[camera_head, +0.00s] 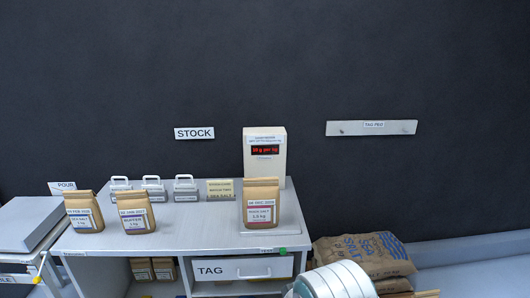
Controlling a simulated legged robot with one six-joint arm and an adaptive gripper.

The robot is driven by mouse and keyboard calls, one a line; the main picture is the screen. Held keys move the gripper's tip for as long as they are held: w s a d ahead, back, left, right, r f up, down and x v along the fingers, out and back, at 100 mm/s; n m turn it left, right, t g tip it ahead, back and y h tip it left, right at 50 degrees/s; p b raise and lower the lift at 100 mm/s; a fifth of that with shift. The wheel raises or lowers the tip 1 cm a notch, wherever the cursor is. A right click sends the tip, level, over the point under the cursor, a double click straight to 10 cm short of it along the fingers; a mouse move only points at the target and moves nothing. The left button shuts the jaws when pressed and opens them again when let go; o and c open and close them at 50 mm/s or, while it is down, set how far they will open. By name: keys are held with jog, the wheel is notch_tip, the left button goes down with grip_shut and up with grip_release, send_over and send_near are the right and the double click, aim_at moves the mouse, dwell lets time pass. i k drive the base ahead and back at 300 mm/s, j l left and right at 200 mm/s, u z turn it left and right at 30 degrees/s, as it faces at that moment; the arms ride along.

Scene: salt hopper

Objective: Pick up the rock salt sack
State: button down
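A brown paper sack (261,207) stands upright on the scale plate at the right end of the grey bench. Its label is small and seems to read rock salt, with a reddish band. A sack marked buffer (136,213) and another (84,212), perhaps sea salt, stand at the left of the bench. My gripper is not in view. A white rounded part, probably of my arm, shows at the bottom edge, right of the bench.
The scale display (265,155) rises behind the sack. Several handled weights (154,190) and a small sign (220,190) line the bench's back. A drawer marked TAG (243,269) sits below. Big printed bags (362,256) lie at right. The bench middle (195,228) is clear.

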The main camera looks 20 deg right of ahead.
aim_at(261, 195)
jog(key=i, duration=1.2)
